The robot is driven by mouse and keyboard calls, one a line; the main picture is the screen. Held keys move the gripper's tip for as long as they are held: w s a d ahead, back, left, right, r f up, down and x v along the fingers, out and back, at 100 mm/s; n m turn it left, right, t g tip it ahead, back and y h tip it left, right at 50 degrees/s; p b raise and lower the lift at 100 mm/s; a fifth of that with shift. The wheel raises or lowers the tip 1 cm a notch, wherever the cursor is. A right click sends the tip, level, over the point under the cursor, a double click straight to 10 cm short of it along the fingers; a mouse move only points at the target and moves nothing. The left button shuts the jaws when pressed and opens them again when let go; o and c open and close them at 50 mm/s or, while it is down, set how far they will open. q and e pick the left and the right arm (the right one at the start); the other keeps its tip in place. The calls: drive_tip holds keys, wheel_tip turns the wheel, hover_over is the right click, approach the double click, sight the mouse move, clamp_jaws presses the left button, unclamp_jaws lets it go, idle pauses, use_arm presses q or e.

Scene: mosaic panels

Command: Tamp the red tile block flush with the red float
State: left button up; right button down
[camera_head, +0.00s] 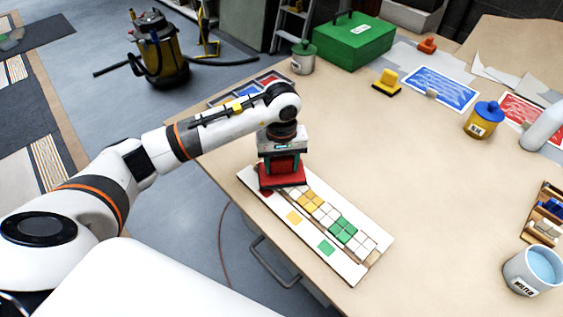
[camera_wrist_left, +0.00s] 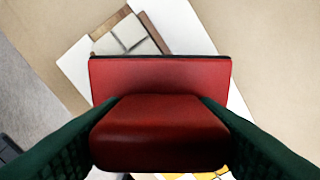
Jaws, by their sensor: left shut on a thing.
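My left gripper (camera_head: 282,163) is shut on the handle of the red float (camera_head: 282,182). In the left wrist view the red float (camera_wrist_left: 160,75) sits between the two green fingers, its plate spanning the mosaic panel (camera_wrist_left: 190,30). In the head view the float is over the far left end of the white panel (camera_head: 348,268). The red tile block is hidden beneath the float. A small red patch (camera_head: 267,193) shows at the float's lower left edge. I cannot tell whether the float touches the tiles. My right gripper is not in view.
The panel also has yellow tiles (camera_head: 311,201) and green tiles (camera_head: 343,231). A yellow float (camera_head: 386,83), a blue-lidded yellow pot (camera_head: 482,121), a green toolbox (camera_head: 354,41) and a water bucket (camera_head: 534,270) stand on the table.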

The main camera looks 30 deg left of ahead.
use_arm(q)
drive_tip(key=shift+s+f+b, duration=0.2)
drive_tip(key=shift+f+b, duration=0.2)
drive_tip(key=shift+b, duration=0.05)
idle(1.0)
drive_tip(key=shift+r, duration=0.15)
idle(0.3)
drive_tip(key=shift+w+r+p, duration=0.2)
drive_tip(key=shift+r+p, duration=0.35)
drive_tip(key=shift+r, duration=0.45)
drive_tip(key=shift+r+p, duration=1)
drive_tip(key=shift+r, duration=1.65)
